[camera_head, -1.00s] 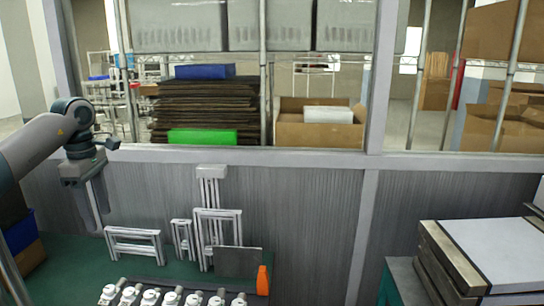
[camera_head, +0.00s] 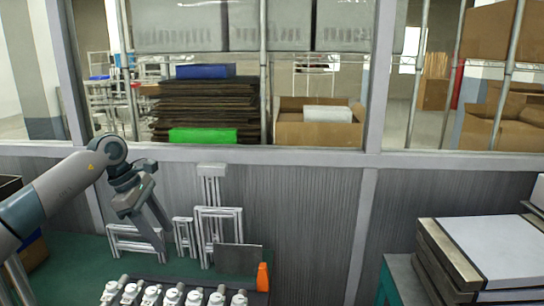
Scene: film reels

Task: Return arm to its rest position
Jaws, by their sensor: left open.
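My left arm comes in from the left edge in the head view. Its gripper (camera_head: 160,232) points down and to the right, with its two fingers apart and nothing seen between them. It hangs in front of the white metal frames (camera_head: 218,222) on the green worktop, and partly covers the leftmost one. From this view I cannot tell whether it touches that frame. My right arm and gripper are not in view.
A row of several white fittings (camera_head: 172,297) lies at the front, near an orange piece (camera_head: 262,277) and a dark panel (camera_head: 238,258). A stack of flat boards (camera_head: 490,245) stands at the right. A grey wall (camera_head: 310,210) closes the back.

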